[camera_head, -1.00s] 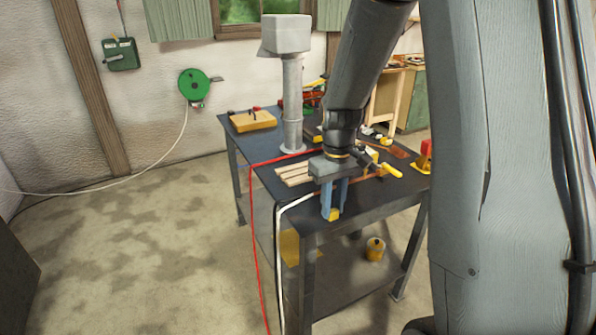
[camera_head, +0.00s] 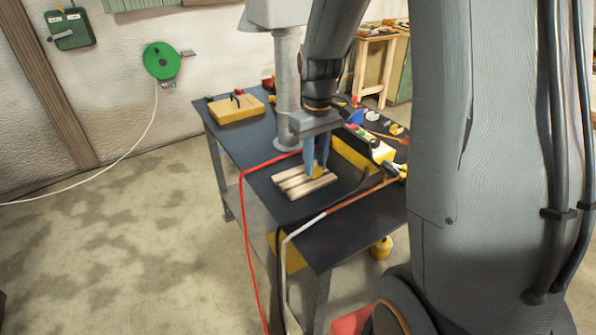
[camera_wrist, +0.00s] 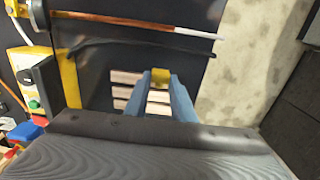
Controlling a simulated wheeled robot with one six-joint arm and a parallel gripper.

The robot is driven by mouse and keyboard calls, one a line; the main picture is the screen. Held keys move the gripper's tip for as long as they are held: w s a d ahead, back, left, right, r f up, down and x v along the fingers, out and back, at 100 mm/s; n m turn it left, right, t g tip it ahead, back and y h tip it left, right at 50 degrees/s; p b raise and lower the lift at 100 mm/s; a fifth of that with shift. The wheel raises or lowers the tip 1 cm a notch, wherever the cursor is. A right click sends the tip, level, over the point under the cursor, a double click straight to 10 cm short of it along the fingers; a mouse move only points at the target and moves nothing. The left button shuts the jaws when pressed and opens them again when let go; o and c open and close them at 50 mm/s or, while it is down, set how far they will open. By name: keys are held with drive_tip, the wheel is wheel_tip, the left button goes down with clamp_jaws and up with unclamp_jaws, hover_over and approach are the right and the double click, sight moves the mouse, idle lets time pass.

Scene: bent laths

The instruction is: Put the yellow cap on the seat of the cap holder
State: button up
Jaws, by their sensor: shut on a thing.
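My gripper (camera_head: 316,168) points down over the table (camera_head: 265,200), its blue fingers shut on the small yellow cap (camera_head: 317,174). In the wrist view the cap (camera_wrist: 160,76) shows between the fingertips (camera_wrist: 161,82). The cap is above or close to a set of pale wooden slats (camera_head: 290,190); I cannot tell whether it touches them. The slats (camera_wrist: 125,78) lie behind the fingers in the wrist view, partly hidden by them. I cannot make out a cap holder or its seat for certain.
A grey column (camera_head: 287,90) stands behind my gripper. A yellow-and-grey box with buttons (camera_wrist: 40,88) and a copper-coloured rod with a white end (camera_wrist: 150,23) lie close by. A red cable (camera_head: 243,215) hangs over the table's left edge. A yellow block (camera_head: 237,108) sits at the back left.

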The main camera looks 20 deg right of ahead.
drive_tip(key=shift+w+a+f+p, duration=0.1)
drive_tip(key=shift+f+p, duration=0.5)
drive_tip(key=shift+f, duration=1.9)
drive_tip(key=shift+w+f+p, duration=0.1)
drive_tip(key=shift+f+p, duration=0.5)
drive_tip(key=shift+f, duration=1.9)
drive_tip(key=shift+f, duration=0.1)
drive_tip(key=o, duration=1)
